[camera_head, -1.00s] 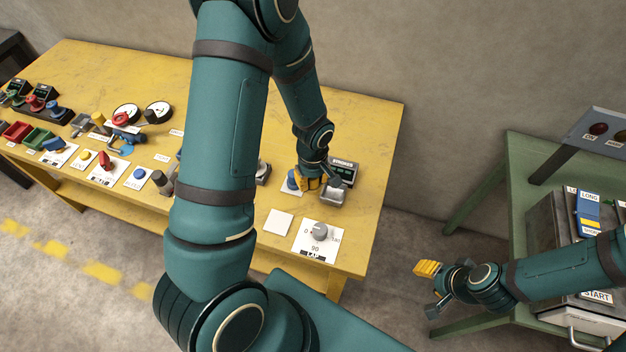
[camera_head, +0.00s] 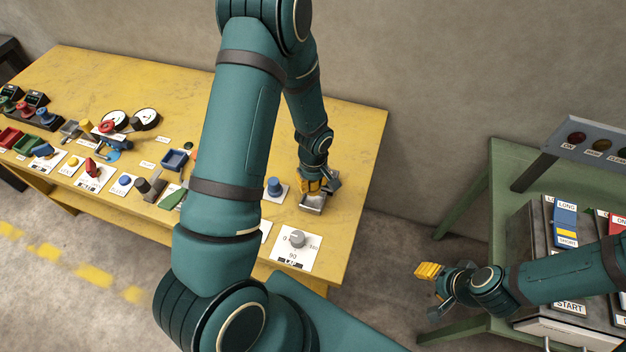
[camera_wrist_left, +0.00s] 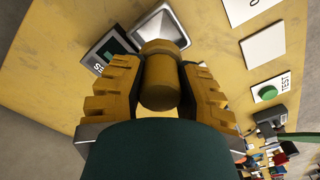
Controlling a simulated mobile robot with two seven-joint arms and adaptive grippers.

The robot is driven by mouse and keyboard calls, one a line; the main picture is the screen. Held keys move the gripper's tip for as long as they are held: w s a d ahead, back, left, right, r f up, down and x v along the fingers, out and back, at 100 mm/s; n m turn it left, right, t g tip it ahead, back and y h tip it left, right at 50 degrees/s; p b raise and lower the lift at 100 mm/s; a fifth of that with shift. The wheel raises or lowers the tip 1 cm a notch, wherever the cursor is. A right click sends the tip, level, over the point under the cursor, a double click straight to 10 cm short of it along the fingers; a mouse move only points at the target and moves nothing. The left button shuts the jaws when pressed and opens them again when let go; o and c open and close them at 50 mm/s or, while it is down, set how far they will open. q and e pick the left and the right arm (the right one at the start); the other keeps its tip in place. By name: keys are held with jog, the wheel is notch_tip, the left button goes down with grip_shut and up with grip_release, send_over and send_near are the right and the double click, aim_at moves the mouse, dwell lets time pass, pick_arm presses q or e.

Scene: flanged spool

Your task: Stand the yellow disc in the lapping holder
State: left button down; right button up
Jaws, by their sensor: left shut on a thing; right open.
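My left gripper (camera_head: 316,186) is at the right end of the yellow table, over or very near a small grey metal tray (camera_head: 313,204), which seems to be the lapping holder. In the left wrist view the fingers (camera_wrist_left: 160,75) are shut on the yellow disc (camera_wrist_left: 160,84), a spool-like round piece with a wider end. That end overlaps the tray (camera_wrist_left: 178,20) in the picture; I cannot tell whether they touch. In the head view the disc cannot be told from the yellow fingers. My right gripper (camera_head: 432,290) is open and empty, in front of the green table.
A blue knob (camera_head: 274,187) stands left of the tray, and a LAP dial (camera_head: 297,239) in front. A dark labelled box (camera_wrist_left: 108,46) sits beside the tray. Several parts and gauges fill the table's left. A green table (camera_head: 462,205) with a control box stands right.

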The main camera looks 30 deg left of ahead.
aim_at(313, 203)
pick_arm(q)
jog(key=shift+f+b, duration=0.65)
jog(key=shift+f, duration=0.7)
jog(key=shift+f+b, duration=2.05)
jog(key=shift+f, duration=0.1)
jog(key=c, duration=0.7)
grip_release()
jog(key=shift+r, duration=0.15)
notch_tip(313, 203, up, 12)
jog(key=shift+d+f, duration=0.1)
jog(key=shift+d, duration=0.05)
jog(key=shift+s, duration=0.1)
